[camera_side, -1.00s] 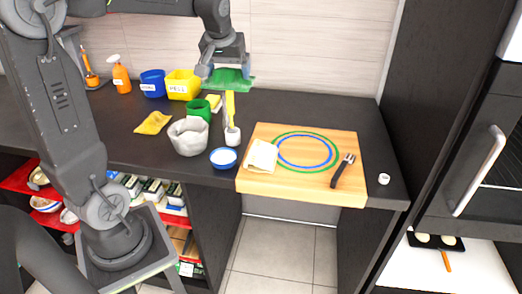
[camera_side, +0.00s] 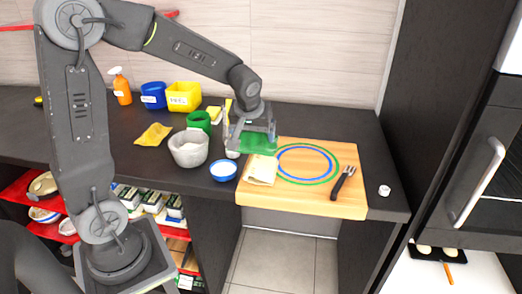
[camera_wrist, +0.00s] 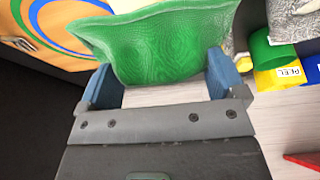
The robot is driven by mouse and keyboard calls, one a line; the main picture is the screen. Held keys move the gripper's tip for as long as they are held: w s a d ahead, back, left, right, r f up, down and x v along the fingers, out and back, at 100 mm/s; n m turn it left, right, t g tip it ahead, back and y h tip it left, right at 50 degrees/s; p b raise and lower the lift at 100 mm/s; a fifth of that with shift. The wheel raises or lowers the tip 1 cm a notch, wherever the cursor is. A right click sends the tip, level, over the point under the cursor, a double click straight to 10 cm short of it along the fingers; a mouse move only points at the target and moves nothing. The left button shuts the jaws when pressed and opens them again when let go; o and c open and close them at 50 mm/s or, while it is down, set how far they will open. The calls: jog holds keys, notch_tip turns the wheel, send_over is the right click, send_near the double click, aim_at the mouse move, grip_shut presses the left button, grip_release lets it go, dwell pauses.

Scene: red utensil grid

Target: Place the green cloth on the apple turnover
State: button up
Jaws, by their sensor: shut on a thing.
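My gripper (camera_side: 250,138) is shut on the green cloth (camera_side: 260,145), above the back left part of the wooden board (camera_side: 350,205). In the wrist view the cloth (camera_wrist: 155,45) spreads out between and beyond the blue fingers of my gripper (camera_wrist: 163,82). A pale beige, flat folded-looking item (camera_side: 262,171) lies on the board's left side, just in front of and below the cloth. I cannot tell for sure whether it is the apple turnover. The cloth appears apart from it.
Blue and green rings (camera_side: 305,163) mark the board, with a black-handled fork (camera_side: 343,182) at their right. Left of the board stand a blue-white bowl (camera_side: 223,171), a grey pot (camera_side: 188,150) and a green cup (camera_side: 199,121). A small white ring (camera_side: 384,190) lies right.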

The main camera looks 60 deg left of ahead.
aim_at(260, 145)
jog(key=shift+w+d+f, duration=0.55)
jog(key=shift+w+d, duration=0.1)
jog(key=shift+d, duration=0.1)
jog(key=shift+f, duration=2.05)
jog(key=shift+f, duration=0.1)
jog(key=o, duration=0.6)
